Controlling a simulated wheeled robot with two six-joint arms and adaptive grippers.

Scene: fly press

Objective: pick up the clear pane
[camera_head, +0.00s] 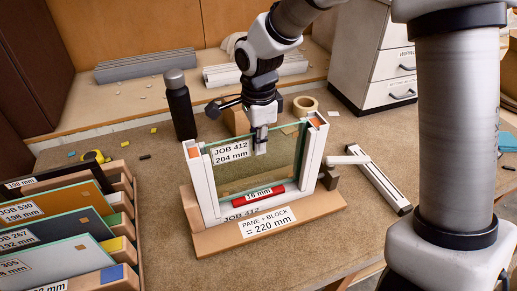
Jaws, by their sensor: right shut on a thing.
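The clear pane (285,157) stands upright between the white side posts of a frame in the middle of the table. Its label reads "JOB 412 204 mm". My right gripper (260,146) is at the pane's top edge, pointing down, and is shut on it. A red block (265,194) marked "16 mm" lies low in the frame, at the pane's lower edge. The frame (203,188) stands on a wooden base labelled "PANE + BLOCK = 220 mm". My left gripper does not show.
A rack (128,222) of labelled panes stands at the left. A dark bottle (180,105) stands behind the frame, with a tape roll (305,105) to its right. A drawer cabinet (375,60) is at the back.

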